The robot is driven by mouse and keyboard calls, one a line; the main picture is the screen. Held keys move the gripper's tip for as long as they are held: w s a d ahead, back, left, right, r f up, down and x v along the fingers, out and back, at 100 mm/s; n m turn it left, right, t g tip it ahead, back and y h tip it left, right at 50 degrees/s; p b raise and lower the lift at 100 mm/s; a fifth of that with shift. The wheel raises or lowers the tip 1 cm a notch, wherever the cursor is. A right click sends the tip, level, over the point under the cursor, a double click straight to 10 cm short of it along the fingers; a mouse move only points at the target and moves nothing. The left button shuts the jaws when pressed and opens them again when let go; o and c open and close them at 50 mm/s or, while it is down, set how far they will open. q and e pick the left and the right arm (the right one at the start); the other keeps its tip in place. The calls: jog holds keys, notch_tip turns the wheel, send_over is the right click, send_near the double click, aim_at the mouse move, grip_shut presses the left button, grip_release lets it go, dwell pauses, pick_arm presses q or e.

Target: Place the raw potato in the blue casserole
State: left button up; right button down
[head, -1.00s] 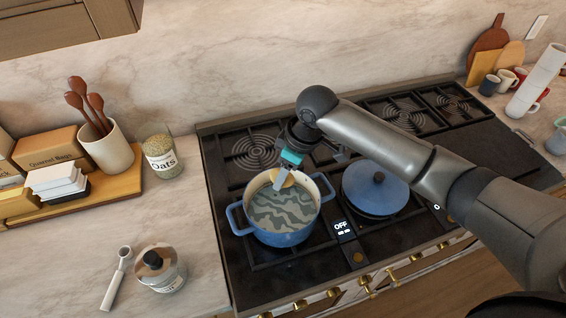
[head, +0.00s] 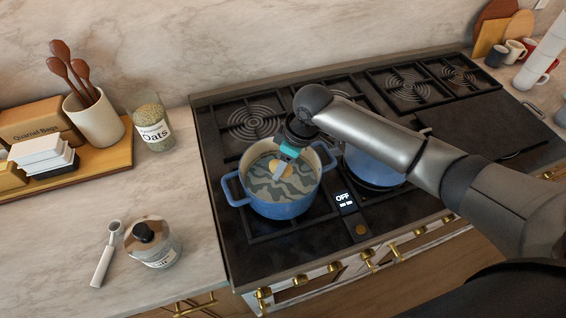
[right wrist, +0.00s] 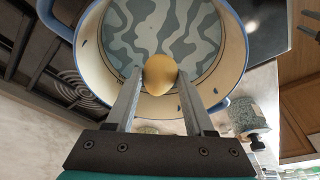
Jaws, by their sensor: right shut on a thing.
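The blue casserole (head: 277,208) stands open on the front left burner of the stove, with a cream inside and a grey wavy pattern at its bottom. My right gripper (head: 281,174) points down inside the casserole's opening. It is shut on the raw potato (head: 285,167), a small yellow-brown lump. In the right wrist view the potato (right wrist: 159,72) sits between the two fingertips (right wrist: 160,80), over the casserole's interior (right wrist: 160,25). I cannot tell whether the potato touches the bottom. My left gripper is not in view.
A blue lidded pan (head: 372,172) stands right of the casserole, partly behind my right arm. A glass jar (head: 152,244) and a white-handled tool (head: 104,262) lie on the left counter. The oats jar (head: 152,125) and utensil crock (head: 95,118) stand farther back.

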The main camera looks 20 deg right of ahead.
jog(key=shift+c, duration=1)
grip_release()
notch_tip(320, 180, up, 6)
jog(key=p, duration=0.5)
jog(key=shift+f+p, duration=0.1)
jog(key=shift+p, duration=0.3)
jog(key=shift+r, duration=0.6)
